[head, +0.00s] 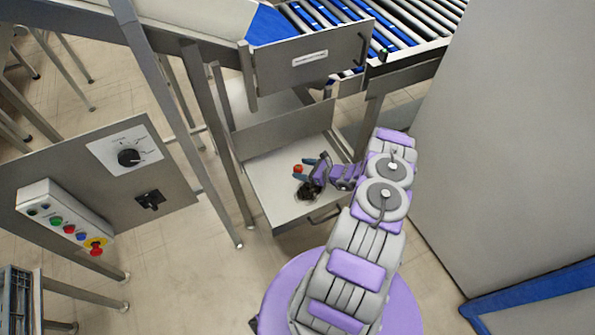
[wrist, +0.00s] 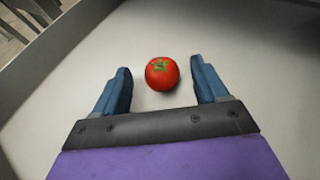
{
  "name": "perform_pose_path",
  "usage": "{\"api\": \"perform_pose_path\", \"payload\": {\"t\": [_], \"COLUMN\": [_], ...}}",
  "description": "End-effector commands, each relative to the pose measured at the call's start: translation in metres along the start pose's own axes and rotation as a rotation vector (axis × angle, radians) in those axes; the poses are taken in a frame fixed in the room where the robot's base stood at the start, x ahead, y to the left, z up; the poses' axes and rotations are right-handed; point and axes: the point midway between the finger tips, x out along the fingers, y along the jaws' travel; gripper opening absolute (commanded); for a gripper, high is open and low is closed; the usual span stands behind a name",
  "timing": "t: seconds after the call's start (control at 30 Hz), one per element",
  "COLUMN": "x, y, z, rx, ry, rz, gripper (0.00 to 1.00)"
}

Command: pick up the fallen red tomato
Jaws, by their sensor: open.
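The red tomato (wrist: 162,73) with a green stem sits on a pale flat tray surface in the wrist view. It also shows as a small red spot in the head view (head: 298,169). My gripper (wrist: 163,78) is open, with one blue finger on each side of the tomato near its tips. There is a visible gap between each finger and the tomato. In the head view my gripper (head: 303,169) reaches down into the tray from the right.
The pale tray (head: 275,185) has raised walls and sits low under the conveyor frame. A metal panel (head: 312,60) and roller conveyor (head: 400,25) stand above it. A control panel (head: 95,190) with buttons is at left. A large grey cabinet wall (head: 500,150) is at right.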

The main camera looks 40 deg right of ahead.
Motion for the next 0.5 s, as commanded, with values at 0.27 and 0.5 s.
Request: {"api": "perform_pose_path", "payload": {"t": [0.27, 0.5], "x": [0.012, 0.0119], "y": [0.0032, 0.0043], "z": [0.0017, 0.0026], "rx": [-0.004, -0.004], "ry": [0.003, 0.003], "rz": [-0.001, -0.002], "gripper": [0.73, 0.64]}}
